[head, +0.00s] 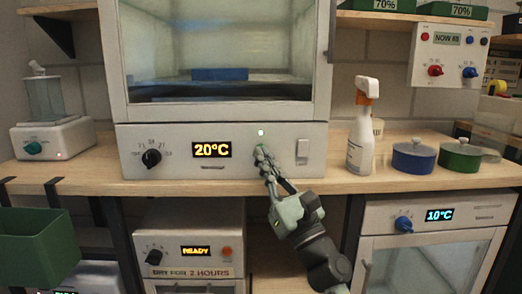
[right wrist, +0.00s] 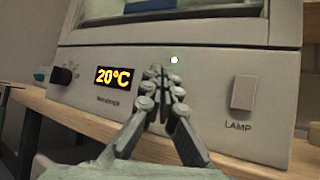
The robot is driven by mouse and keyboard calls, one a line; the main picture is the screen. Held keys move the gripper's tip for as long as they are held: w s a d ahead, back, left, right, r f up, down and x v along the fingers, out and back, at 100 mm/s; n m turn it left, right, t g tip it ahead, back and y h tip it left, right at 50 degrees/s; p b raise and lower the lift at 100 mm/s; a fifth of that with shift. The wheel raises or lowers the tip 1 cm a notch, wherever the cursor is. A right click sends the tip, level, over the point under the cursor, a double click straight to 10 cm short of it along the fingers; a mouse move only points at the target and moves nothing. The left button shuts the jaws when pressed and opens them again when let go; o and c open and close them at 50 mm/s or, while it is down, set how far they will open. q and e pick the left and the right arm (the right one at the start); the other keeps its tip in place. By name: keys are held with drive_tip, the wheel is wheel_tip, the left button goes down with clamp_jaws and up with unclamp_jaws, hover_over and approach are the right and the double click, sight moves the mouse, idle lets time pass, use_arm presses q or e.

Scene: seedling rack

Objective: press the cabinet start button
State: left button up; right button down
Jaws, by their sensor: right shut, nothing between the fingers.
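The cabinet (head: 222,166) stands on the wooden bench, with a control panel below its glass window. The panel also fills the right wrist view (right wrist: 215,85). Its display (head: 211,150) reads 20°C. A small lamp (head: 261,132) glows green above my right gripper's tips. My right gripper (head: 263,157) is shut and empty, with its fingertips at the panel between the display and the lamp switch (head: 302,151). A bit of green shows at the fingertips; the start button is mostly or wholly hidden there. I cannot tell whether the tips touch it. My left gripper is out of view.
A black knob (head: 151,158) is left of the display. A spray bottle (head: 362,130), a blue pot (head: 413,157) and a green pot (head: 459,155) stand to the right on the bench. A dryer reading READY (head: 193,270) is below the bench.

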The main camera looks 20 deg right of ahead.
drive_tip(key=shift+s, duration=0.1)
drive_tip(key=shift+s+a, duration=0.25)
drive_tip(key=shift+s, duration=0.55)
drive_tip(key=shift+s+a, duration=0.25)
drive_tip(key=shift+s, duration=0.55)
drive_tip(key=shift+s+a, duration=0.25)
drive_tip(key=shift+s, duration=0.55)
